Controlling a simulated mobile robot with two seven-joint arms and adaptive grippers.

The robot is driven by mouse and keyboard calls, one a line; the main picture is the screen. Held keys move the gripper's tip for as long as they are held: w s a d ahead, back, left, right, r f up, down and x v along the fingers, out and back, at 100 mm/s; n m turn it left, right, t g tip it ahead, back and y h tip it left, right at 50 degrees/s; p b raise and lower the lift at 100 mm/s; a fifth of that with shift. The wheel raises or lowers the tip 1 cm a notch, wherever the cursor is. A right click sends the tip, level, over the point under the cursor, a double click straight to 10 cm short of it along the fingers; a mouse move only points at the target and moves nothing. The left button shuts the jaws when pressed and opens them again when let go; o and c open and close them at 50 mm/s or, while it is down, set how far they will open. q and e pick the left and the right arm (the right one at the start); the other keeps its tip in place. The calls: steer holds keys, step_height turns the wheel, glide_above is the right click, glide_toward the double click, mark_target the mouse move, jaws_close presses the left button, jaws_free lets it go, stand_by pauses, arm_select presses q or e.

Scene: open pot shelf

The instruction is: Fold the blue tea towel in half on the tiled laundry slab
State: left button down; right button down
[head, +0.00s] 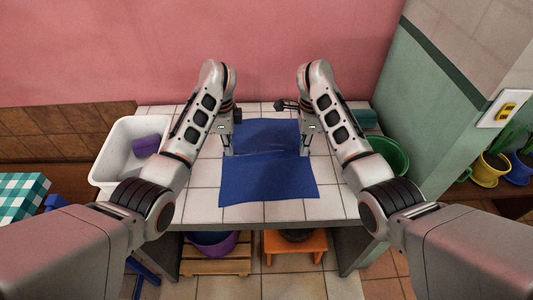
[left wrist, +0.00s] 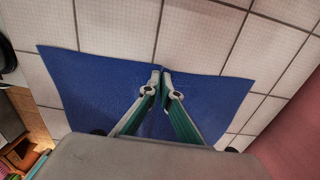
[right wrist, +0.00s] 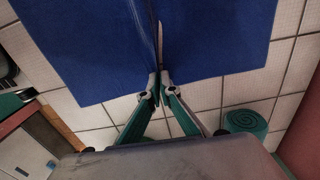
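The blue tea towel (head: 268,181) lies spread on the white tiled laundry slab (head: 205,200), with a raised crease running across its middle. My left gripper (head: 228,154) is at the left end of that crease. In the left wrist view its fingers (left wrist: 161,74) are together, pinching the towel's edge (left wrist: 100,85). My right gripper (head: 304,154) is at the crease's right end. In the right wrist view its fingers (right wrist: 158,78) are together on the towel (right wrist: 215,35), with the crease running away from them. Both arms partly hide the slab's sides.
A white tub (head: 107,150) with a purple item (head: 146,145) stands at left. A green bucket (head: 391,155) is at right, near a rolled teal cloth (head: 364,118). A pink wall (head: 270,60) closes the back. The slab in front of the towel is clear.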

steer(key=shift+s+f, duration=0.1)
